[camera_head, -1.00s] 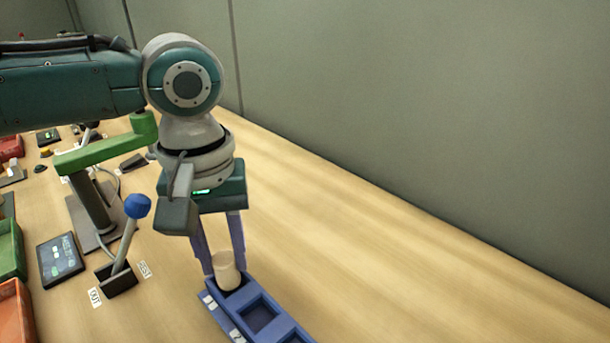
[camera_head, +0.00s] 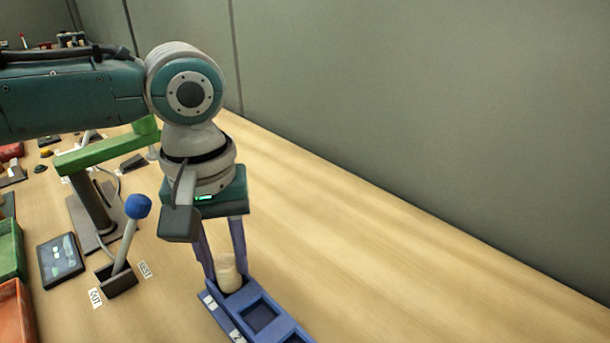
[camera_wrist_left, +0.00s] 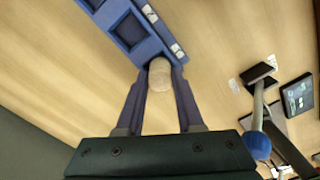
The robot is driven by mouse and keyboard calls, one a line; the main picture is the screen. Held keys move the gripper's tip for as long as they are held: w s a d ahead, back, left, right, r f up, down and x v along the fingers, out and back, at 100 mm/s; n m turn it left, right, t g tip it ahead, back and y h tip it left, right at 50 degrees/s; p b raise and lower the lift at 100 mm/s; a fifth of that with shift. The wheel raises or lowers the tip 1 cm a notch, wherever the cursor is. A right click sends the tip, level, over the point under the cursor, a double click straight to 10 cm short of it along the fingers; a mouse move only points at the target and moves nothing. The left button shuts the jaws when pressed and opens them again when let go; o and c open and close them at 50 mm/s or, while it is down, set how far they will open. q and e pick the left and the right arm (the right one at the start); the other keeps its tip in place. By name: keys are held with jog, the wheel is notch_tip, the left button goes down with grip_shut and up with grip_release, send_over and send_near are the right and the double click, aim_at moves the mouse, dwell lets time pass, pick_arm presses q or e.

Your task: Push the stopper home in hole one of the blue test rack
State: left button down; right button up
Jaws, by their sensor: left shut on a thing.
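The blue test rack (camera_head: 265,302) lies on the table at the bottom of the head view, with square holes in a row and white number labels along its side. The pale stopper (camera_head: 228,274) stands upright at hole one, the end hole, with its upper part above the rim. My left gripper (camera_head: 222,268) points down over that end, its two blue fingers shut on the stopper. The left wrist view shows the stopper (camera_wrist_left: 160,74) between the fingertips at the rack's end (camera_wrist_left: 146,47). How deep the stopper sits is hidden. My right gripper is not in view.
A lever with a blue knob (camera_head: 137,207) stands left of the rack, beside a small dark screen (camera_head: 60,260). Green (camera_head: 10,245) and orange (camera_head: 15,312) bins line the left edge. The table right of the rack is clear up to the grey wall (camera_head: 420,110).

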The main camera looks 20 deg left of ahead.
pick_arm(q)
jog(key=shift+f, duration=0.4)
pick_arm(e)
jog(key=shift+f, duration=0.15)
pick_arm(q)
jog(key=shift+c, duration=2.3)
grip_release()
notch_tip(320, 180, up, 10)
jog(key=shift+p, duration=0.85)
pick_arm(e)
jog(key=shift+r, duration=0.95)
